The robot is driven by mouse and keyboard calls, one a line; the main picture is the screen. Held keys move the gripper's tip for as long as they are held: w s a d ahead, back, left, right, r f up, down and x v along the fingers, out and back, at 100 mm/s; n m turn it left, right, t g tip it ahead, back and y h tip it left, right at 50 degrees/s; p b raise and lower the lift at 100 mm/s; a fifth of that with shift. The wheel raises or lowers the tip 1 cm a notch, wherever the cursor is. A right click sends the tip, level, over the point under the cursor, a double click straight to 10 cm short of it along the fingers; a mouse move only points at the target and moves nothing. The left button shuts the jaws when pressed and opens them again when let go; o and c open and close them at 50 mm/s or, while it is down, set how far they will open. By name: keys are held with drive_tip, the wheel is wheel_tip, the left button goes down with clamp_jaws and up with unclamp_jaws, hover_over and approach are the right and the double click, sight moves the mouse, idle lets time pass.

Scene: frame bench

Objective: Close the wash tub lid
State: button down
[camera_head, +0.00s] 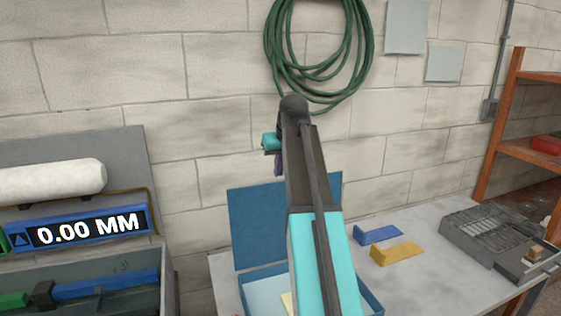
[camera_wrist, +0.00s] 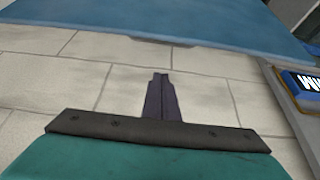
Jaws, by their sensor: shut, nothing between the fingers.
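The blue wash tub (camera_head: 372,297) stands on the bench at the bottom middle of the head view, partly hidden by my arm. Its flat blue lid (camera_head: 256,228) stands open and upright at the tub's back, near the wall. My gripper (camera_head: 278,170) is above the lid in the head view, its dark fingers pointing down. In the wrist view, the fingers of my gripper (camera_wrist: 160,82) are together and empty. A broad blue panel, which looks like the lid (camera_wrist: 150,22), crosses the top of that view, with a visible gap from the fingertips.
A blue bracket (camera_head: 378,235) and a yellow bracket (camera_head: 396,253) lie right of the tub. A grey metal tray-like unit (camera_head: 495,240) stands farther right. A display panel (camera_head: 88,230) is at left. A green hose (camera_head: 320,85) hangs on the block wall.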

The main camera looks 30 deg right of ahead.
sight(281, 182)
drive_tip(key=shift+s+a+f+p, duration=0.2)
drive_tip(key=shift+s+f+p, duration=0.4)
drive_tip(key=shift+f, duration=0.3)
drive_tip(key=shift+s+a+f+p, duration=0.15)
drive_tip(key=shift+s+f+p, duration=0.4)
drive_tip(key=shift+f, duration=0.3)
drive_tip(key=shift+s+a, duration=0.1)
drive_tip(key=shift+a, duration=0.05)
